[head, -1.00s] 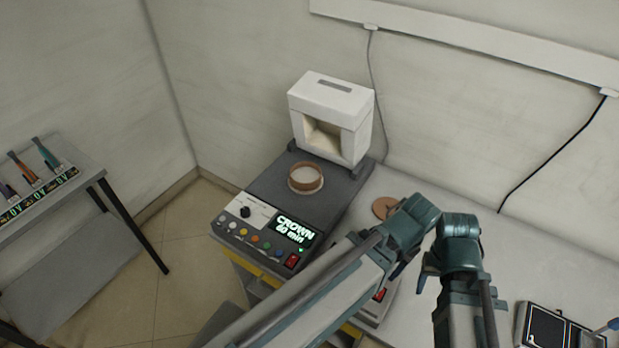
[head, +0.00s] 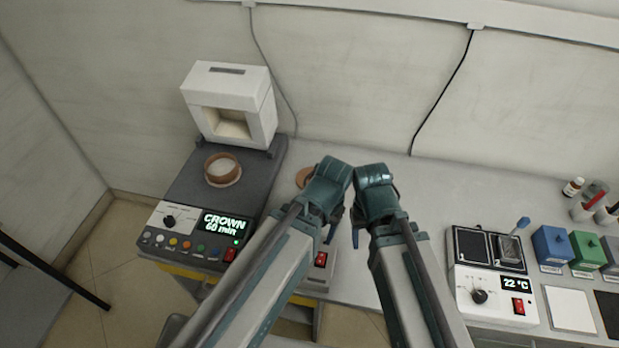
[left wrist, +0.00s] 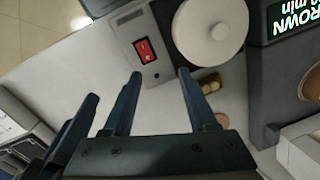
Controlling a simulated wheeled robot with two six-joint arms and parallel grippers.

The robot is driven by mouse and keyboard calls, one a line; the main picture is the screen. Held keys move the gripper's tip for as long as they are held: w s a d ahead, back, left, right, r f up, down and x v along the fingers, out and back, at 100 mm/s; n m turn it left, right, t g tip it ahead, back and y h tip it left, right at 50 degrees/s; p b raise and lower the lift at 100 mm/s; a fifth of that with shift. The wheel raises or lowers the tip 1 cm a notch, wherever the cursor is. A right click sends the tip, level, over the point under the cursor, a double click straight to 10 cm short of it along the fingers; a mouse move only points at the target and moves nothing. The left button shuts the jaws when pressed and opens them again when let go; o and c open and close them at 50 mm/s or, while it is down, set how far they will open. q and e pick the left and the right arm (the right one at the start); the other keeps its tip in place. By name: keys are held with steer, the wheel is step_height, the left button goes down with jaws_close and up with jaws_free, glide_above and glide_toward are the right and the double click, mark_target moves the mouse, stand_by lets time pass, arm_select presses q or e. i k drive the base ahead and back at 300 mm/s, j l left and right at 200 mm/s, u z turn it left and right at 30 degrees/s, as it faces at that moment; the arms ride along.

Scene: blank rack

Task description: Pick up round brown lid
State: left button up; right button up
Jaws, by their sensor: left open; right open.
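The round brown lid (head: 303,177) lies flat on the grey worktop, just right of the dark furnace base. In the head view my left arm covers much of it. My left gripper (head: 334,225) points down over the worktop, to the right and front of the lid. Its jaws (left wrist: 158,74) are open and empty in the left wrist view. My right gripper (head: 356,236) is close beside it, open, with nothing seen in its jaws. A brownish patch beyond the fingers in the left wrist view may be the lid; I cannot tell.
A furnace unit with a white block (head: 230,95) and a brown-rimmed round dish (head: 222,168) stands at left. A small device with a red switch (head: 320,259) and a white round knobbed cover (left wrist: 212,32) sits below my left gripper. A temperature unit (head: 490,275) stands right.

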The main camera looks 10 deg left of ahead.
mark_target(300, 174)
steer(key=j+z, duration=0.55)
steer(key=z, duration=0.2)
steer(key=j+z, duration=0.35)
steer(key=l, duration=0.1)
